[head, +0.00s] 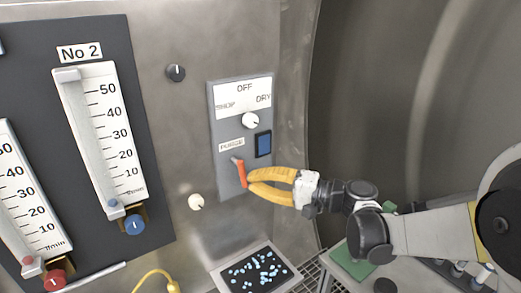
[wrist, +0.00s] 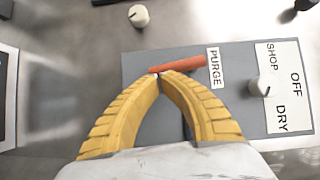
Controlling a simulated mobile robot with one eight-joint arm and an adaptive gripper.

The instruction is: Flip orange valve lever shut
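The orange lever (head: 241,173) is mounted on a grey panel below the PURGE label. In the head view it slants downward and slightly right. In the wrist view the lever (wrist: 178,65) lies nearly level, its right end near the PURGE label. My gripper (head: 249,180) has two curved yellow fingers at the lever's lower part. In the wrist view the fingertips of my gripper (wrist: 162,76) meet right beside the lever's left part. No lever shows between the fingers; whether the tips touch it I cannot tell.
The same panel (head: 217,128) carries a white knob (head: 250,120) and a dark blue square (head: 263,144). A black knob (head: 175,73) and a cream knob (head: 196,202) sit left of it. A screen (head: 256,274) lies below. Flow gauges (head: 102,135) stand at left.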

